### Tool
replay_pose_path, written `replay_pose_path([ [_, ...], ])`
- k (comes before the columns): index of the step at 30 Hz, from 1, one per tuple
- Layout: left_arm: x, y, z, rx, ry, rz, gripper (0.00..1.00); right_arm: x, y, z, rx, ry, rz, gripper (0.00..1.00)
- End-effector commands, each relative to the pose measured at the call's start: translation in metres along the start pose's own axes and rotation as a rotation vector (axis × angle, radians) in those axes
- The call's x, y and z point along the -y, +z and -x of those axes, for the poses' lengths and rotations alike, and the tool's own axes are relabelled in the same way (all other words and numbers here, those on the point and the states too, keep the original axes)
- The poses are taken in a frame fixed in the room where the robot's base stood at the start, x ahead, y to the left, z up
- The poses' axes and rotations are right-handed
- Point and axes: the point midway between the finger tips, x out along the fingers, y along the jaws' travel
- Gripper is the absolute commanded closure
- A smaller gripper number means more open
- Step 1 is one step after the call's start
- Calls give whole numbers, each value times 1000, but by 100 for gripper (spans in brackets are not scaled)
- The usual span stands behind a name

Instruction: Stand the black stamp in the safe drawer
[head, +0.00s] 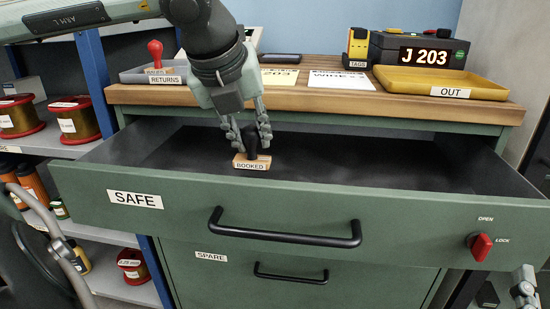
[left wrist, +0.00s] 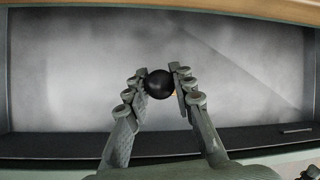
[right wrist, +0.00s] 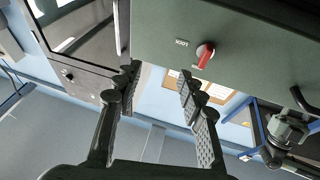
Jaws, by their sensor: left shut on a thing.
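The black stamp (head: 252,155) has a dark knob handle and a wooden base labelled BOOKED. It is upright within the open safe drawer (head: 90,185), towards its front left half. I cannot tell whether its base touches the drawer floor. My left gripper (head: 249,138) points down and is shut on the stamp's handle. In the left wrist view the round black knob (left wrist: 159,84) sits between the fingertips, and the base is mostly hidden under it. My right gripper (head: 524,285) is at the lower right, outside the drawer; in the right wrist view its fingers (right wrist: 158,80) are apart with nothing between them.
A red-handled stamp (head: 155,55) stands in the RETURNS tray (head: 135,75). The OUT tray (head: 440,85) and a dark J 203 box (head: 420,52) are on the wooden top. The red lock knob (head: 480,246) is on the drawer front. The drawer's right side is empty.

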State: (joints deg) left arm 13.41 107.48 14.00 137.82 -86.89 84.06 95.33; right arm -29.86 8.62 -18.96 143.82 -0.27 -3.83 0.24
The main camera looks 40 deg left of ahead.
Motion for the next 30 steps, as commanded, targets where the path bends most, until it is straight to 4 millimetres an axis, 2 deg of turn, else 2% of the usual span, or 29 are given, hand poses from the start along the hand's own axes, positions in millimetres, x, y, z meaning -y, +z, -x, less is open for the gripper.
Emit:
replay_pose_path([
  [1,-3,-9,-14,-5,-1,-1,100,0,-4,0,-40,-1,-2,60],
  [7,-13,-30,-53,-4,-3,0,100,-3,-27,2,-196,2,4,60],
  [9,-8,-14,-53,-1,7,3,100,-2,-27,0,-159,1,2,60],
  [12,-2,-3,-62,0,6,0,100,-1,-21,-1,-126,0,1,60],
  [20,6,15,-73,0,2,0,100,0,-14,0,-86,-1,-1,60],
  [26,17,37,-88,0,5,0,100,1,-8,0,-37,-2,-4,60],
  [30,15,32,-98,-1,-1,-1,100,2,-4,0,-23,-3,-4,60],
])
